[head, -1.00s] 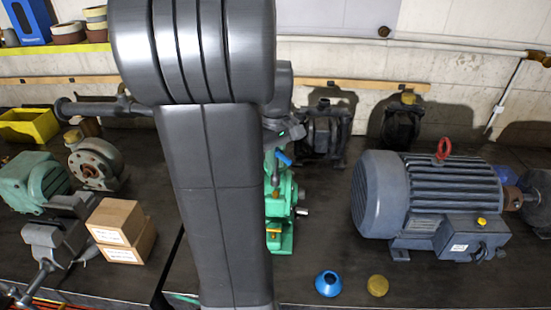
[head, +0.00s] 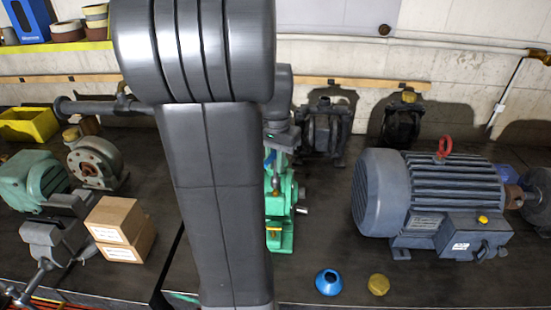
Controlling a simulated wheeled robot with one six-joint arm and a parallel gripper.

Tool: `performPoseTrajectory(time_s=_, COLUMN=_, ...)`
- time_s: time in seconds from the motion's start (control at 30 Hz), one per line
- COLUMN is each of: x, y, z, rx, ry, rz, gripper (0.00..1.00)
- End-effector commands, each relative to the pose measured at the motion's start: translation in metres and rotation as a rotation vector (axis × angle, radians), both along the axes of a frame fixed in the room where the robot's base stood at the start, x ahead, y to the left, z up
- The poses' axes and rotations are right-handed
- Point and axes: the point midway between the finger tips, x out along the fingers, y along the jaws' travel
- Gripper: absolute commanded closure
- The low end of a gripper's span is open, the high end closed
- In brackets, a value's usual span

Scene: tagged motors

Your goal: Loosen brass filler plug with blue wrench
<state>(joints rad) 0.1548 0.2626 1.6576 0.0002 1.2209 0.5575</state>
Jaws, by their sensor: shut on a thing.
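A green gear unit (head: 281,210) with a grey output shaft stands on the bench behind my arm, which hides its left part. A small brass-coloured fitting (head: 275,229) shows low on its near side. I cannot pick out the filler plug for certain. My gripper (head: 281,143) is at the top of the green unit, mostly hidden by my arm. It is shut on the blue wrench (head: 269,160), of which only a small blue piece shows beside my arm. Whether the wrench sits on a plug is hidden.
A large grey motor (head: 430,200) with a red lifting eye stands at right. A blue funnel (head: 328,284) and a brass-coloured cap (head: 378,285) lie near the front edge. Cardboard boxes (head: 122,228), a vise (head: 52,245) and a green motor (head: 35,182) are at left.

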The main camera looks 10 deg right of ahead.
Motion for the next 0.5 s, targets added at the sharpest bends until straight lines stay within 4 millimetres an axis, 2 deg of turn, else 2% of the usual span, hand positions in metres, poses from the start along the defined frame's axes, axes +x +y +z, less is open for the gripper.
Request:
performPoseTrajectory(time_s=0.3, x=0.0001, y=0.0000, z=-0.0038, rx=0.000, ry=0.000, rz=-0.354, gripper=1.00)
performPoseTrajectory(time_s=0.5, x=0.0001, y=0.0000, z=-0.0062, rx=0.000, ry=0.000, rz=-0.527, gripper=1.00)
